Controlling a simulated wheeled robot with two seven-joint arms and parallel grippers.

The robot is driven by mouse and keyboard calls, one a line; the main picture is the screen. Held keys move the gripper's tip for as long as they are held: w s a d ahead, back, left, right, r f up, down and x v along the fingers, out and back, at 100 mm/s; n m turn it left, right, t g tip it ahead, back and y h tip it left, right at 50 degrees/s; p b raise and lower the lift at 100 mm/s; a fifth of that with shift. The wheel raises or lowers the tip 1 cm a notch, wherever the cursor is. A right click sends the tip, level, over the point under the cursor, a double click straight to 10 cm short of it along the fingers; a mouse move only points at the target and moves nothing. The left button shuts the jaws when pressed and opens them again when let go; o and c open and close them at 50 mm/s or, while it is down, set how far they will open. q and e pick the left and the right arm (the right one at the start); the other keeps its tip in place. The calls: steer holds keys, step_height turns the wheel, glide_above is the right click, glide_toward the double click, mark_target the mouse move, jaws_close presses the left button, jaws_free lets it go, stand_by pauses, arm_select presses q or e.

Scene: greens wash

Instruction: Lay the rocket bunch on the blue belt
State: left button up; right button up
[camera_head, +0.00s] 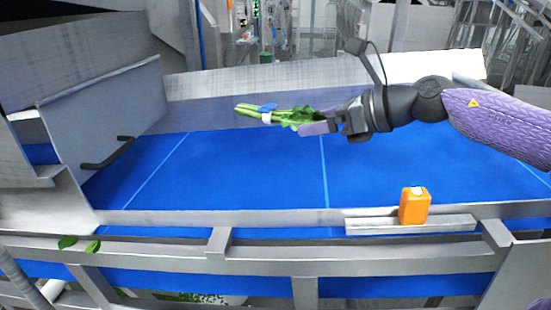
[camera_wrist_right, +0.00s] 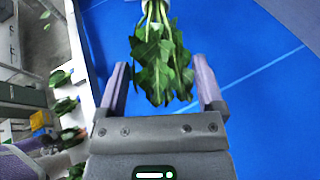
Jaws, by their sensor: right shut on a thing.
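The rocket bunch (camera_head: 278,115) is a bundle of green leaves and pale stems with a blue and white band. My right gripper (camera_head: 312,126) is shut on its leafy end, and the stems point left. In the right wrist view the leaves of the bunch (camera_wrist_right: 160,65) hang between the two fingers of the gripper (camera_wrist_right: 162,75). The blue belt (camera_head: 235,175) spreads below, and it also fills much of the right wrist view (camera_wrist_right: 255,95). The bunch appears held above the belt's far side; its exact height is unclear. My left gripper is not in view.
Loose leaves (camera_head: 68,242) lie at the near left. A dark handle (camera_head: 108,157) sits by the left panel. The middle of the belt is bare.

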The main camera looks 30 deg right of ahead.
mark_target(314, 187)
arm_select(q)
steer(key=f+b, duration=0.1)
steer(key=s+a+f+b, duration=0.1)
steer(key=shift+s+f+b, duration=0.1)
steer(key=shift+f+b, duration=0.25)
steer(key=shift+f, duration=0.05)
arm_select(e)
steer(key=f, duration=0.9)
steer(key=shift+s+a+f, duration=0.15)
steer(key=shift+s+f, duration=0.05)
steer(key=shift+f, duration=0.15)
